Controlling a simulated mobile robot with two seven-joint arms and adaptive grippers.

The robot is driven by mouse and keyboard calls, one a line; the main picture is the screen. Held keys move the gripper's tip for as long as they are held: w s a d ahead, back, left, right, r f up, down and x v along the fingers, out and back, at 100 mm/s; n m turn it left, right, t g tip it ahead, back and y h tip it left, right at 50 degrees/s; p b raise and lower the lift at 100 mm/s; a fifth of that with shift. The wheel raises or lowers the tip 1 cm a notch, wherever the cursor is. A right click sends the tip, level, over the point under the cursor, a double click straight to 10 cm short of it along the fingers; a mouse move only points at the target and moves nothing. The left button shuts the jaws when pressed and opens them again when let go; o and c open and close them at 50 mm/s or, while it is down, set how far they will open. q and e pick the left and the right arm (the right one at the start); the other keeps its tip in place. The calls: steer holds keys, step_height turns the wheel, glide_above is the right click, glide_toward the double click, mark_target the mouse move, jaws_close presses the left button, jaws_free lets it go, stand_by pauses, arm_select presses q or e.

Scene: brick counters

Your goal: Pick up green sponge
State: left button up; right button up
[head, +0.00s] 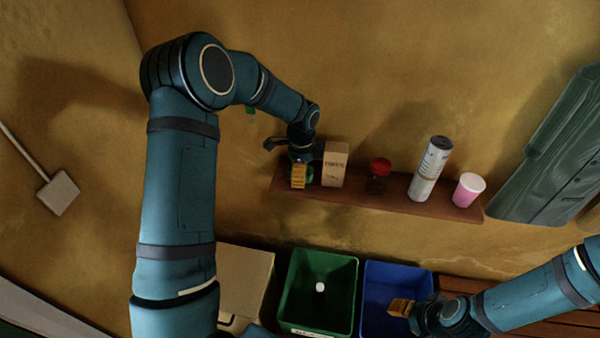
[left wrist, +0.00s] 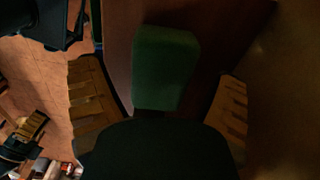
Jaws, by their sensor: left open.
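The green sponge (left wrist: 165,66) is a dark green block in the left wrist view, standing between the two ribbed fingers of my left gripper (left wrist: 158,78). The gripper is open, with a gap to the finger on each side. In the head view my left gripper (head: 301,174) is at the left end of the wooden shelf (head: 398,202); it hides most of the sponge, and only a bit of green shows beside the finger. My right gripper (head: 402,307) is low over the blue bin, away from the sponge; its jaw opening is not clear.
A cardboard box (head: 335,164) stands close right of my left gripper. Further along the shelf are a red-topped jar (head: 379,172), a tall can (head: 429,168) and a pink cup (head: 468,191). A green bin (head: 291,300) and blue bin (head: 369,300) are below.

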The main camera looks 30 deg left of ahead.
arm_select(q)
steer(key=shift+c, duration=0.3)
steer(key=c, duration=1)
steer(key=shift+r, duration=0.15)
step_height(320, 180, up, 10)
steer(key=shift+f, duration=0.1)
steer(key=o, duration=0.4)
steer(key=c, duration=0.5)
